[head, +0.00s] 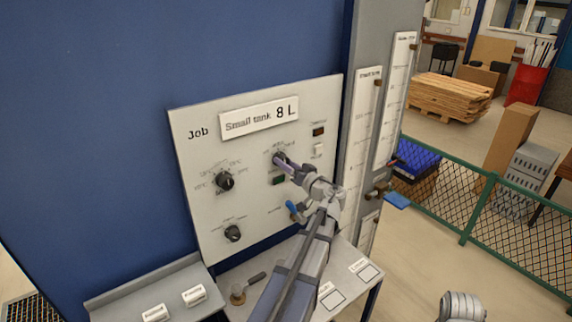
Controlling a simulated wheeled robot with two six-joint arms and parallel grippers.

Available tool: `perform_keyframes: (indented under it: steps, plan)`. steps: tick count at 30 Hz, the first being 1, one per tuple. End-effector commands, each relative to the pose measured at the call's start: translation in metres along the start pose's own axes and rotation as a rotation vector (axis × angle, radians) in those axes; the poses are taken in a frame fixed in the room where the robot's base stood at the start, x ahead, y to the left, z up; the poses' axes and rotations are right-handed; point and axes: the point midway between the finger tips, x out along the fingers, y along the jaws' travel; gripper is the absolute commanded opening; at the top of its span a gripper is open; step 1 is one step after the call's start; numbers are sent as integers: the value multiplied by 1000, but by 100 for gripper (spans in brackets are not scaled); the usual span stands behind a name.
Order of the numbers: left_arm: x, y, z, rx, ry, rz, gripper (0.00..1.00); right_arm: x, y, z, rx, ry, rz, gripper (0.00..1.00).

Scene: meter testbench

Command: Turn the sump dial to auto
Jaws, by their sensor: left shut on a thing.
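A grey panel (210,140) on the blue wall carries three dark dials. One dial (225,181) is at the upper left, and another (233,233) is at the lower left. The third dial (278,157) is right of centre, below the "Small tank 8 L" sign. My left gripper (283,162) is at this third dial, shut on its knob, and covers part of it. The lettering around the dials is too small to read, so I cannot tell which is the sump dial or which mark is auto.
A green button (279,180) and a blue-handled lever (292,208) are close to my left arm. A shelf (330,275) with label cards is below the panel. Tall gauges (364,125) stand right of it. A green fence (470,215) crosses the right side.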

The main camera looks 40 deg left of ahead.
Motion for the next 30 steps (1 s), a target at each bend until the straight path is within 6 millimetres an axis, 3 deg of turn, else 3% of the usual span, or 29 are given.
perform_keyframes:
  steps: [10,26,27,30]
  plan:
    - [0,0,0,131,-1,0,0,0,0,0,0,0,0,78]
    - [0,0,1,153,-2,1,0,0,0,0,0,0,0,78]
    - [0,0,1,153,-2,1,54,0,0,0,0,0,0,78]
    - [0,0,0,153,-1,1,65,0,0,0,0,0,0,78]
